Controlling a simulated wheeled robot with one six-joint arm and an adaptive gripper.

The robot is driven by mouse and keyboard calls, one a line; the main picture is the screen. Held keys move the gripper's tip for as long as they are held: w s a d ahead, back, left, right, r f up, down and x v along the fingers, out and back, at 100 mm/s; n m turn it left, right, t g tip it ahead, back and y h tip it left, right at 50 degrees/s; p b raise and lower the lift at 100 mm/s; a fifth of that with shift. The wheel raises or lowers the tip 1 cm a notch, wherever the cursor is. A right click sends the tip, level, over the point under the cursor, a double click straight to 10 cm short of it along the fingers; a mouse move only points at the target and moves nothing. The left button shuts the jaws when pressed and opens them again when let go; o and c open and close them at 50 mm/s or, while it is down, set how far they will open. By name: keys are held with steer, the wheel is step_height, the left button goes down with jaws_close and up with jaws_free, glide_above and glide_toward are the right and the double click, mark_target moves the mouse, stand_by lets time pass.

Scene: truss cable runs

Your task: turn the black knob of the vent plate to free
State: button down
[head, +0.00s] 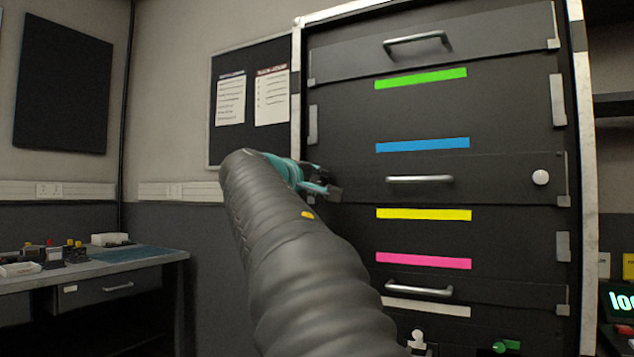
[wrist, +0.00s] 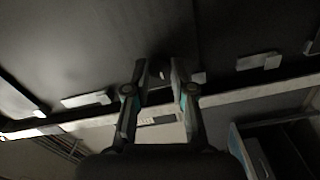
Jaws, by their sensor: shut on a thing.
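My gripper (head: 322,186) is at the left edge of the dark rack, level with the panel that has the middle handle. In the wrist view, my gripper's two fingers (wrist: 164,72) are drawn close together against a dark panel face, with a narrow gap between the tips. They are shut on a small dark thing, which I take to be the black knob; the fingers and shadow mostly hide it. I cannot read which way it points. The vent plate cannot be told apart clearly from the other dark panels.
The rack (head: 300,70) has a pale metal frame. Its front carries a top handle (head: 416,40), a middle handle (head: 420,179), a lower handle (head: 418,289), coloured strips, a white knob (head: 540,177) and a green knob (head: 507,346). A workbench (head: 140,258) stands at the left.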

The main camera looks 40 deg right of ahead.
steer(key=c, duration=1)
jaws_free()
steer(key=v, duration=1.2)
steer(key=w+a+f+y, duration=0.1)
steer(key=a+f+y, duration=0.15)
steer(key=f, duration=0.55)
steer(key=w+a+f+n+y, duration=0.1)
steer(key=a+f+y, duration=0.15)
steer(key=f, duration=0.55)
steer(key=w+a+f+y, duration=0.1)
steer(key=a+f+y, duration=0.15)
steer(key=f, duration=0.55)
steer(key=s+a+f+m+y, duration=0.1)
steer(key=s+a+f+y, duration=0.2)
steer(key=s+f, duration=0.3)
steer(key=s+a+f+y, duration=0.3)
steer(key=s+a+f, duration=0.2)
steer(key=s+f, duration=0.2)
steer(key=s+a+f+m+g+y, duration=0.1)
steer(key=s+a+f+y, duration=0.2)
steer(key=s+f, duration=0.4)
steer(key=shift+s+a+f+m+p, duration=0.15)
steer(key=shift+a+f, duration=0.2)
steer(key=shift+f, duration=0.55)
steer(key=shift+w+a+f+m+p, duration=0.15)
steer(key=shift+a+f, duration=0.2)
steer(key=shift+f, duration=0.6)
